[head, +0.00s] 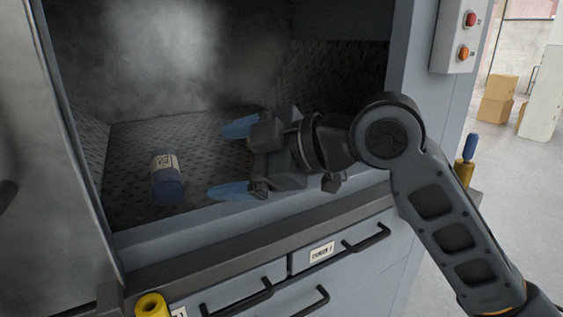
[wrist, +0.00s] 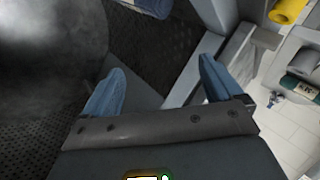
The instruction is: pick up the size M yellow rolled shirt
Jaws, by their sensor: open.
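My gripper (head: 230,159) is open and empty, with its two blue fingers spread over the floor of the washer chamber. It also shows in the wrist view (wrist: 160,80), with nothing between the fingers. A yellow roll (head: 151,306) stands at the bottom left of the head view, outside the chamber and apart from my gripper. A yellow roll also shows at the top right of the wrist view (wrist: 287,10). I cannot read a size on it. A blue roll with a pale label (head: 167,178) lies inside the chamber, left of my gripper.
The chamber's front sill (head: 240,218) and side wall bound the opening. Drawers with dark handles (head: 367,238) are below. A yellow-and-blue upright item (head: 466,161) is at the right. Steam or haze fills the chamber's back. Cardboard boxes (head: 497,98) stand far off.

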